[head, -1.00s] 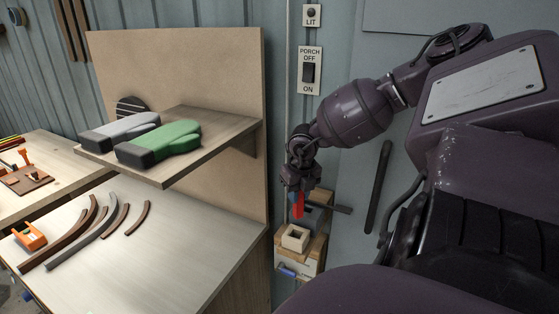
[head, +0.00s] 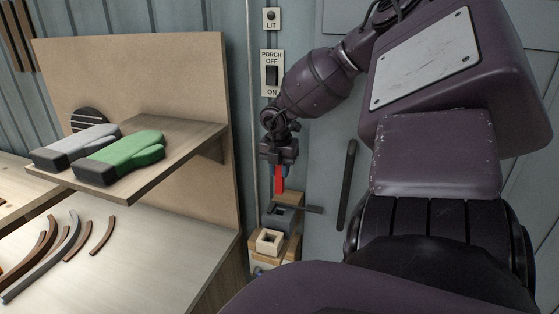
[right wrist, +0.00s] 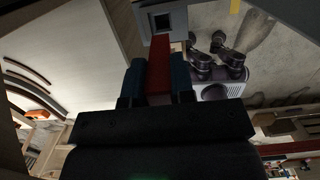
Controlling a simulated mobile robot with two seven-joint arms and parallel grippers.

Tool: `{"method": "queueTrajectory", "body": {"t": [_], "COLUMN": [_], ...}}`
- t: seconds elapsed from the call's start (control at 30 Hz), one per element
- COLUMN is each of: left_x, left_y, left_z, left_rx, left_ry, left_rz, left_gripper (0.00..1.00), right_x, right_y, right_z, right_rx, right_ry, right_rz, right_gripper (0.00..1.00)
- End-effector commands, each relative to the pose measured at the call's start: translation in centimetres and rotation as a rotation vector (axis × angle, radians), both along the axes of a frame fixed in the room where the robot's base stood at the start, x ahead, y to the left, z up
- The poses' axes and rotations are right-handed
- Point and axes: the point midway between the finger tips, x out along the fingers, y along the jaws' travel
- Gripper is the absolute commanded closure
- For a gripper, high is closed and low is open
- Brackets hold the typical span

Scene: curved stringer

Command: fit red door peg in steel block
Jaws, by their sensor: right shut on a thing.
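My right gripper (head: 279,164) points down at the end of its arm and is shut on the red door peg (head: 280,180). The peg hangs straight down between the fingers. Below it is the steel block (head: 292,220), grey with a dark square opening; in the head view the peg's lower end shows just above it, apart from it. In the right wrist view, the red peg (right wrist: 159,72) sits between two blue fingertips, and the steel block (right wrist: 177,20) with its square hole lies beyond the peg's end. My left gripper is not in view.
A pale wooden block with a square hole (head: 269,250) stands in front of the steel block on a wooden stand. A dark bar (head: 347,185) is on the wall at right. A shelf (head: 150,178) with grey and green gloves is at left, above a bench holding curved strips.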

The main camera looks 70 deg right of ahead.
Motion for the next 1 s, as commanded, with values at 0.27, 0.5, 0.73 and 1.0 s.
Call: {"method": "queueTrajectory", "body": {"t": [0.27,0.5,0.73,1.0], "left_x": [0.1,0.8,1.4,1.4], "left_y": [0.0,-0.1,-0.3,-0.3], "left_z": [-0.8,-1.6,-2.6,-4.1], "left_rx": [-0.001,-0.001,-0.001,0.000], "left_ry": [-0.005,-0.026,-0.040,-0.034], "left_rz": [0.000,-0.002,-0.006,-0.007], "left_gripper": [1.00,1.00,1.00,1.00], "right_x": [0.0,0.0,0.0,0.0], "right_y": [0.0,0.0,0.0,0.0], "right_z": [-0.5,-2.3,-4.1,-5.7], "right_rx": [0.000,-0.001,-0.001,-0.001], "right_ry": [-0.002,-0.002,0.000,-0.001], "right_rz": [0.000,0.001,0.001,0.001], "right_gripper": [1.00,1.00,1.00,1.00]}}
